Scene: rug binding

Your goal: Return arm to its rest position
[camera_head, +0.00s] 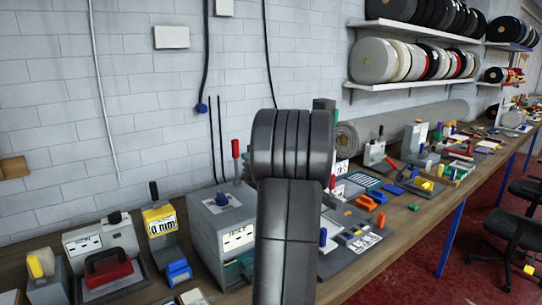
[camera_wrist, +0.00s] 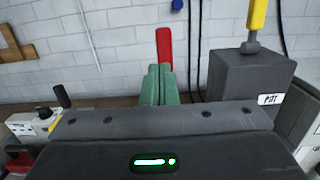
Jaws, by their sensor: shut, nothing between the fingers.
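My arm (camera_head: 290,240) rises through the middle of the head view in dark grey links and covers part of the bench. In the wrist view, my gripper (camera_wrist: 157,85) shows as two green fingers side by side, shut with no gap seen and nothing held. They point toward the white brick wall. A red handle (camera_wrist: 164,48) shows just above the fingertips; I cannot tell how far behind them it stands. My fingertips cannot be made out clearly in the head view.
A long wooden bench (camera_head: 415,210) carries several machines, including a grey box (camera_head: 207,215) left of my arm and a yellow-fronted device (camera_head: 160,222). Shelves of rolls (camera_head: 395,62) hang at upper right. In the wrist view, a dark box (camera_wrist: 240,80) with a yellow lever stands right.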

